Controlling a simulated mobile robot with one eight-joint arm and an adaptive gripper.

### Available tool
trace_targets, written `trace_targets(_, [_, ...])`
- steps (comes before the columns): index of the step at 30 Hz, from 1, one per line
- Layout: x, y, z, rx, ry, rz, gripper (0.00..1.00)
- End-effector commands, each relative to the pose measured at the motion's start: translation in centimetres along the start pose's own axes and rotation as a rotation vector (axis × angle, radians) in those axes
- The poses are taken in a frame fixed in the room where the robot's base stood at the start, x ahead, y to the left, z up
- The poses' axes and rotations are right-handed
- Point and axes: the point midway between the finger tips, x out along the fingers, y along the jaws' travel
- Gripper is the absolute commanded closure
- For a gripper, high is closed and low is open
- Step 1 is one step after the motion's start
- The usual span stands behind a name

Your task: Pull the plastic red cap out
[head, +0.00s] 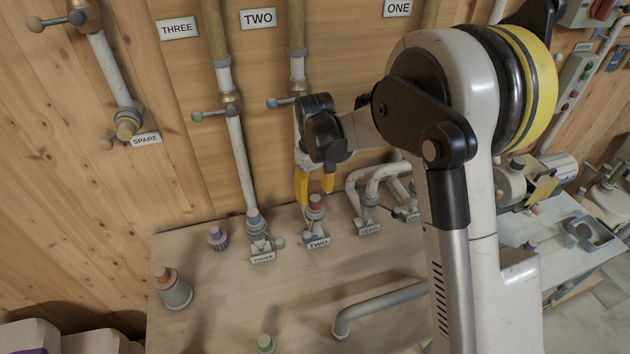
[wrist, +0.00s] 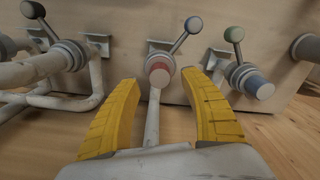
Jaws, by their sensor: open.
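The red cap (head: 315,201) sits in the upright port behind the label TWO on the table. In the wrist view the red cap (wrist: 159,72) shows straight ahead, between and beyond the fingertips. My gripper (head: 315,194) has yellow fingers and points down just above the cap. In the wrist view my gripper (wrist: 165,90) is open, with a finger on each side and nothing between them. The fingers look apart from the cap; I cannot tell the exact gap.
Port THREE with a blue-grey cap (head: 253,217) stands to the left, with a green-knobbed lever (wrist: 234,34) beside it. A blue-knobbed lever (wrist: 193,25) is close to the red cap. Bent grey pipes (head: 372,180) stand to the right. A loose purple-capped piece (head: 216,235) and an orange-capped piece (head: 165,280) stand left.

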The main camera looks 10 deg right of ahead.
Motion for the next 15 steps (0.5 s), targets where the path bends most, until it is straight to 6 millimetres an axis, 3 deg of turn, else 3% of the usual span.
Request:
trace_targets(6, [2.8, 0.0, 0.0, 0.000, 0.000, 0.000, 0.47])
trace_targets(15, [3.3, 0.0, 0.0, 0.000, 0.000, 0.000, 0.47])
